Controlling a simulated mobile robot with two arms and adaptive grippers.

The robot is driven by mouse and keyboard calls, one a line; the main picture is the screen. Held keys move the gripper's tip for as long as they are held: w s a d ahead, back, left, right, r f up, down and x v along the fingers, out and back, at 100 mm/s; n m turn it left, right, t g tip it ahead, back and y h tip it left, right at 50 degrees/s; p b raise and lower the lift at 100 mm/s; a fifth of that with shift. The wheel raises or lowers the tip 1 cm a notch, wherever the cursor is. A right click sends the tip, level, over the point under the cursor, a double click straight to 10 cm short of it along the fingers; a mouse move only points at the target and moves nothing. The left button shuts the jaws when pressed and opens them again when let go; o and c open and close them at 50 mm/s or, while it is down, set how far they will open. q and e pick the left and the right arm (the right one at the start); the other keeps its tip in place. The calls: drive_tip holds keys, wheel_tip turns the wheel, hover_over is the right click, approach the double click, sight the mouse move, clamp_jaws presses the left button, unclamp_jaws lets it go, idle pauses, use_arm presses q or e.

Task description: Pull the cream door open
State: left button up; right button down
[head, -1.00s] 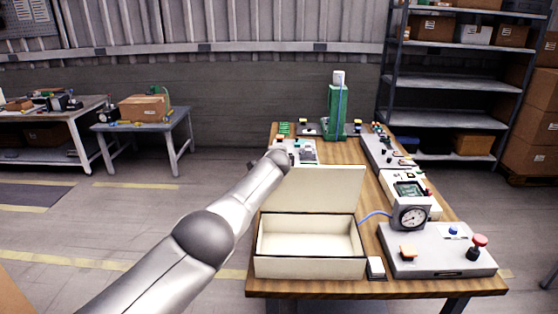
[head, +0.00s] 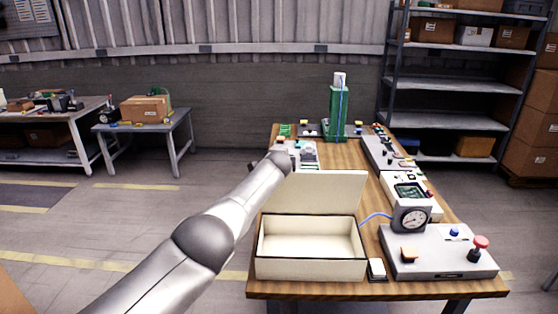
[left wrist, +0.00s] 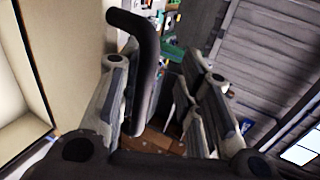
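The cream door (head: 318,192) stands raised at the back edge of an open cream box (head: 310,270) near the front of the wooden table. In the left wrist view the cream door (left wrist: 72,45) fills the left side, with a black bent handle (left wrist: 150,55) beside it. My left arm reaches behind the door in the head view, and its gripper is hidden there. In the left wrist view my left gripper (left wrist: 165,95) has its fingers apart, with the handle between them, close to the left finger. Whether they touch is unclear. My right gripper is not in view.
A grey control box (head: 440,250) with a red knob and a gauge (head: 411,218) stand right of the cream box. A small white-topped switch (head: 376,268) sits between them. A green tower (head: 338,112) stands at the table's far end. The floor left of the table is clear.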

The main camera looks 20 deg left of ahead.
use_arm(q)
drive_tip(key=shift+s+d+r, duration=0.15)
